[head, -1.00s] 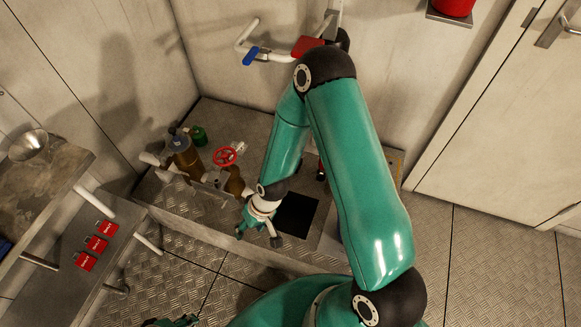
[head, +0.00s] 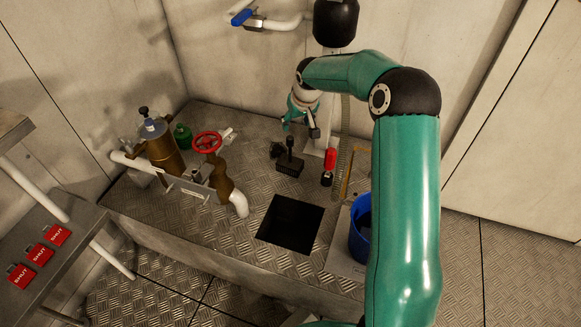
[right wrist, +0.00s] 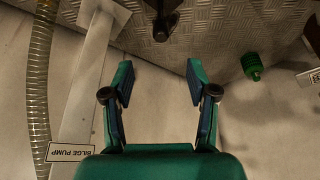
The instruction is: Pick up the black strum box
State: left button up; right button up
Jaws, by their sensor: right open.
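The black strum box (head: 289,167) sits upright on the tread-plate deck behind the square dark opening, with a stalk on top. My right gripper (head: 301,128) is just above and behind it in the head view, open and empty, and apart from it as far as I can tell. In the right wrist view my right gripper (right wrist: 160,80) shows its two fingers spread, with only wall between them. A dark part, likely the strum box (right wrist: 165,20), shows beyond the fingertips at the top edge, partly cut off. My left gripper is not in view.
A square opening (head: 290,222) lies in front of the box. A red-handled item (head: 329,162) and a blue bucket (head: 360,238) stand to the right. A ribbed hose (right wrist: 38,70) runs beside.

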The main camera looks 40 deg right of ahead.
aim_at(290, 139)
jog(key=b+x, duration=0.2)
jog(key=x, duration=0.7)
jog(key=shift+w+f, duration=0.15)
jog(key=shift+f, duration=0.1)
jog(key=b+x, duration=0.2)
jog(key=x, duration=0.3)
jog(key=shift+w, duration=0.15)
grip_shut()
